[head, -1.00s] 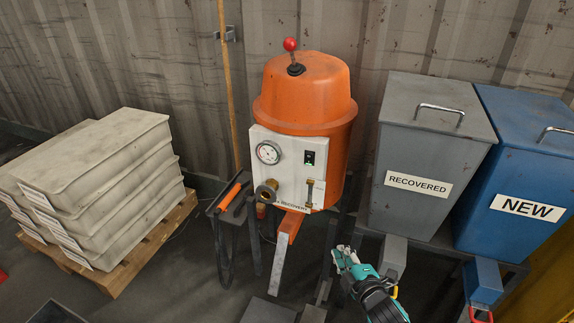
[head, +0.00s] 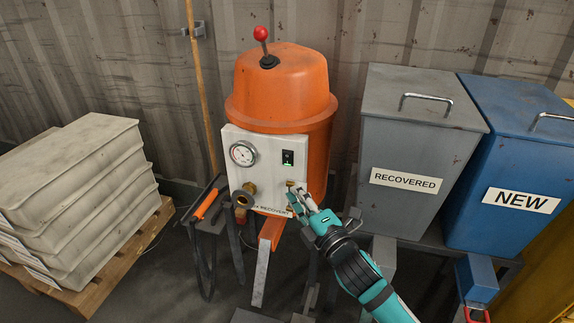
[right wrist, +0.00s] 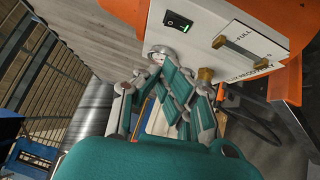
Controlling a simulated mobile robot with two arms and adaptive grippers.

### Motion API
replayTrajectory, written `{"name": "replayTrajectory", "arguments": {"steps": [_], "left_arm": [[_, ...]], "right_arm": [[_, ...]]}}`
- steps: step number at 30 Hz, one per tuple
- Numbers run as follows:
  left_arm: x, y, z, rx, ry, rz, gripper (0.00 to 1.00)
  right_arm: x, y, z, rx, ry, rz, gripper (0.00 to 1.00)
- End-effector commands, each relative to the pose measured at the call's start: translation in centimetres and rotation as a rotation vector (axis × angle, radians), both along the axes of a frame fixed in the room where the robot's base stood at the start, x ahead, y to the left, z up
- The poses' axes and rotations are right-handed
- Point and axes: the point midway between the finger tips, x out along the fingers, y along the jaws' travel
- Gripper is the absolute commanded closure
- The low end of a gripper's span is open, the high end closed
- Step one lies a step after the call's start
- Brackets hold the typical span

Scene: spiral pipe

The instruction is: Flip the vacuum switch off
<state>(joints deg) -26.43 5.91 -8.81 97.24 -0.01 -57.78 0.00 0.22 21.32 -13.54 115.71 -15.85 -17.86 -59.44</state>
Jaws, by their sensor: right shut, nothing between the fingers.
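The vacuum switch (head: 288,158) is a small black rocker with a green lit part, on the white panel (head: 262,150) of the orange vessel (head: 283,90). My right gripper (head: 297,193) is shut and empty, in front of the panel's lower right, below the switch in the head view. In the right wrist view its fingertips (right wrist: 160,56) point up below the switch, apart from it in the picture. My left gripper is not in view.
A round gauge (head: 243,153) is left of the switch. A brass outlet (head: 243,199) sticks out below it. A red-knobbed lever (head: 261,34) tops the vessel. Grey (head: 412,145) and blue (head: 515,165) bins stand right. Stacked pale trays (head: 75,195) lie on a pallet left.

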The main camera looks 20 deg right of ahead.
Motion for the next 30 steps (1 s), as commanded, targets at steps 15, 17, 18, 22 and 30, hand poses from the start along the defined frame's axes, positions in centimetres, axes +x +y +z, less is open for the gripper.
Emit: {"name": "replayTrajectory", "arguments": {"steps": [15,17,18,22,30], "left_arm": [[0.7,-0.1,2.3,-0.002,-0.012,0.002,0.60],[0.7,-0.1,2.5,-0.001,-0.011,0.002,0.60],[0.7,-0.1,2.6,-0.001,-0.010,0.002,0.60],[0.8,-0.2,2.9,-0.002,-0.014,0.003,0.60],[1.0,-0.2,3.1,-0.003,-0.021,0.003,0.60]], "right_arm": [[9.6,0.1,0.9,-0.002,0.000,-0.001,1.00],[10.1,-0.2,1.0,-0.001,0.000,0.000,1.00],[10.3,-0.4,1.0,-0.001,0.001,0.000,1.00],[10.7,-0.6,1.1,0.001,0.000,0.001,1.00],[10.8,-0.7,1.1,0.001,0.000,0.001,1.00]]}}
